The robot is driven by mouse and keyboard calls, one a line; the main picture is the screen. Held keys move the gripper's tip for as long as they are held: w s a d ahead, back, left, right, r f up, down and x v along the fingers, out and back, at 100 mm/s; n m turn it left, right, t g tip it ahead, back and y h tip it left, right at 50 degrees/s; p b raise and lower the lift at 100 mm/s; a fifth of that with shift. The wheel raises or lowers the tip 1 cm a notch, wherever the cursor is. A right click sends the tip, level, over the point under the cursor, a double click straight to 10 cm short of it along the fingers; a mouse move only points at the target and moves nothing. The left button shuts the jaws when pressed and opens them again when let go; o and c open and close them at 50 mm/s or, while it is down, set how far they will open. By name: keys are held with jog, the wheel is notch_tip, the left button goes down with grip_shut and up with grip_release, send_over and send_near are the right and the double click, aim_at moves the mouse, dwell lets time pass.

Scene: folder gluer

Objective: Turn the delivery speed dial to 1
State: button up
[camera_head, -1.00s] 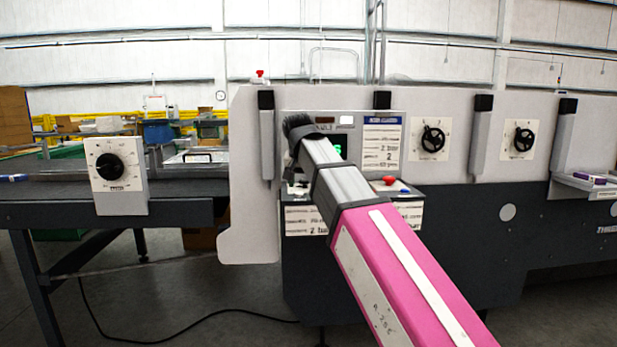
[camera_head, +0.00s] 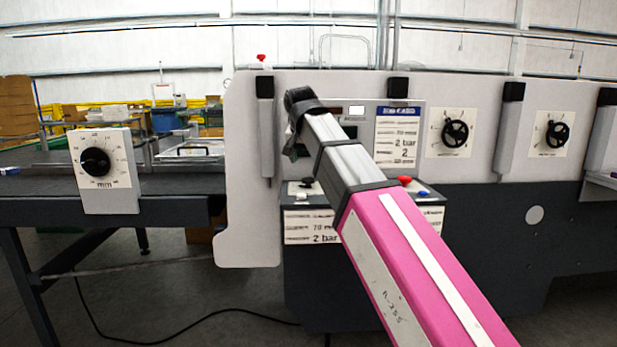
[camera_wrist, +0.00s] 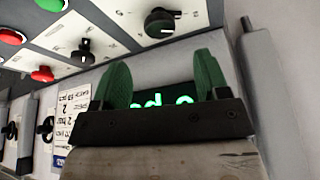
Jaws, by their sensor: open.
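Two black pointer knobs, one large (camera_wrist: 160,22) and one smaller (camera_wrist: 82,52), sit on the white sloped panel in the wrist view. Their labels are too blurred to read, so I cannot tell which is the delivery speed dial. A black dial (camera_head: 95,161) on a white plate with "mm" stands at the far left in the head view. My gripper (camera_wrist: 161,82) is open and empty, its two green fingers apart in front of a green lit display (camera_wrist: 168,99). It touches no knob. In the head view my arm hides part of the panel.
A red button (camera_wrist: 42,73) and a green button (camera_wrist: 50,4) sit on the panel beside the knobs. Grey upright bars (camera_head: 265,130) stick out from the wall.

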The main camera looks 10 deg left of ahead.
aim_at(308, 179)
jog(key=x, duration=0.7)
jog(key=shift+w+f, duration=0.15)
jog(key=shift+f, duration=0.1)
jog(key=c, duration=0.9)
